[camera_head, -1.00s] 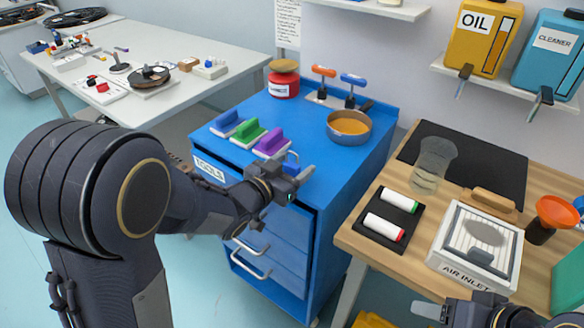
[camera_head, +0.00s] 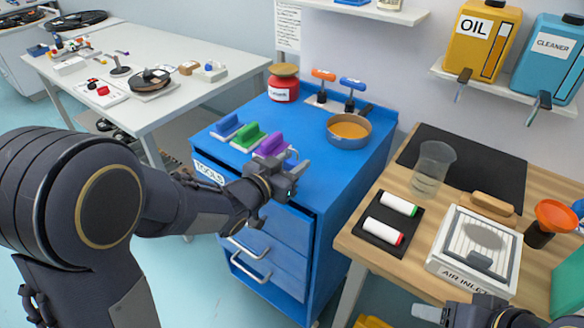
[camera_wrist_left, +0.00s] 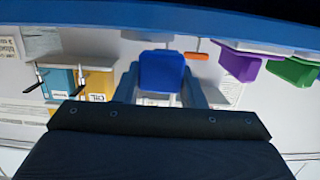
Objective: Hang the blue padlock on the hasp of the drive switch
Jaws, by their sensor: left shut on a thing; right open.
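In the left wrist view the blue padlock (camera_wrist_left: 162,72) sits between the two fingers of my left gripper (camera_wrist_left: 160,88). In the head view my left gripper (camera_head: 285,180) is shut at the front edge of the blue tool cabinet, just in front of the purple-handled block. The padlock is mostly hidden there by the gripper. My right gripper (camera_head: 440,312) is open and only partly visible at the bottom edge, in front of the wooden bench. I cannot make out the drive switch or its hasp in these views.
The blue cabinet (camera_head: 305,130) carries blue, green and purple handled blocks (camera_head: 270,145), a red jar (camera_head: 284,86), a pan (camera_head: 348,130) and two upright-handled tools. A wooden bench (camera_head: 365,250) holds an air inlet box (camera_head: 450,265). A white table (camera_head: 180,95) stands at left.

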